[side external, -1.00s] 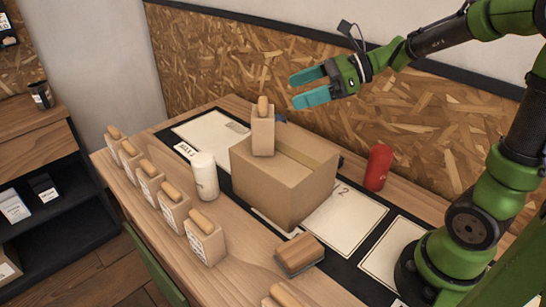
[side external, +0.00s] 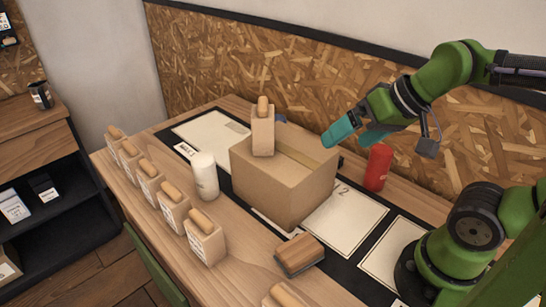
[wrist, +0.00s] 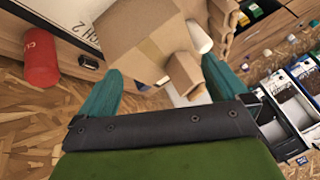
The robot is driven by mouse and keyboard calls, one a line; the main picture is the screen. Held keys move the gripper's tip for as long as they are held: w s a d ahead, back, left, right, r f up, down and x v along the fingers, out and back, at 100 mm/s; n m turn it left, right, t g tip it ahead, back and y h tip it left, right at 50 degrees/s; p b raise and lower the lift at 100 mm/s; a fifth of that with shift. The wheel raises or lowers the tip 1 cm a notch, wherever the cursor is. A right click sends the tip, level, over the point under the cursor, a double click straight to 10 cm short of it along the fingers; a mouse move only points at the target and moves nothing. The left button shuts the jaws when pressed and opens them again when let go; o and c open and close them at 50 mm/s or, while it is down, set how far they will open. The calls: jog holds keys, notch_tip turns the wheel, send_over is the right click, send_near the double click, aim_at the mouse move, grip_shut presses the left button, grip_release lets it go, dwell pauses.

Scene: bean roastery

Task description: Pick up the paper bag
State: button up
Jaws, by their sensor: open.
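A tan paper bag (side external: 263,134) with a rolled top stands upright on the cardboard box (side external: 285,187), near its left back side. In the wrist view the bag (wrist: 184,75) shows ahead, between the fingertips and nearer the right one, with the box (wrist: 138,32) behind it. My gripper (side external: 352,136) has teal fingers, is open and empty, and hangs to the right of the bag, above the right end of the box. Several more paper bags (side external: 173,205) stand in a row along the table's front left edge.
A red canister (side external: 377,167) stands right of the box, close below my gripper. A white canister (side external: 205,176) stands left of the box. A wood-backed brush (side external: 299,254) lies in front. A chipboard wall (side external: 300,75) runs behind the table.

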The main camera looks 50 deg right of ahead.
jog(key=c, duration=0.3)
jog(key=shift+r, duration=0.1)
